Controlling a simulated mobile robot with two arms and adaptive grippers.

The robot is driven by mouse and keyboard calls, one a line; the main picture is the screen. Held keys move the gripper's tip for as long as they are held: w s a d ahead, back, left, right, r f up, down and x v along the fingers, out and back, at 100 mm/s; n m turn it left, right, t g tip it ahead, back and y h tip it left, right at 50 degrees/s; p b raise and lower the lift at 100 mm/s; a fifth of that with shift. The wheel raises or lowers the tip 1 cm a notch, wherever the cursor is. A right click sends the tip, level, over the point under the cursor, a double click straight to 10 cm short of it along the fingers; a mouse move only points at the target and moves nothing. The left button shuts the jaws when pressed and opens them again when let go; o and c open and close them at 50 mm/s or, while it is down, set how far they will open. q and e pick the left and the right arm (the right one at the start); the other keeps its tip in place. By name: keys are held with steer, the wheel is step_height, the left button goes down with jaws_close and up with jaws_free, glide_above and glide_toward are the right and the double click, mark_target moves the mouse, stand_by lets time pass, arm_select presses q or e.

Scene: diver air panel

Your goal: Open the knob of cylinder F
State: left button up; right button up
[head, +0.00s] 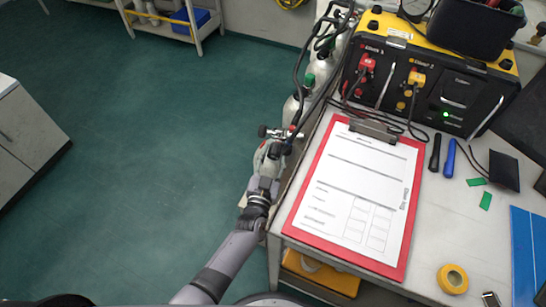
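A row of pale gas cylinders with green shoulders (293,106) stands along the left side of the workbench. No letter is readable, so I cannot tell which one is cylinder F. A dark valve knob (263,131) sticks out to the left at the near end of the row, with a small red part beside it. My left gripper (271,150) is at this valve, just below the knob. It hides most of the nearest cylinder. The fingers are too small and overlapped to tell whether they are open, shut or touching the knob. My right gripper is not in view.
Black hoses (308,75) run above the cylinders. The workbench (440,215) at right bears a red clipboard (292,228), a yellow-black air panel (435,65), pens and yellow tape (453,279). Green floor (150,150) left of the cylinders is clear.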

arm_select(q)
steer(key=c, duration=0.7)
steer(key=n, duration=0.3)
steer(key=shift+n+b, duration=0.45)
steer(key=shift+n, duration=1.35)
steer(key=o, duration=1.1)
steer(key=shift+o, duration=0.2)
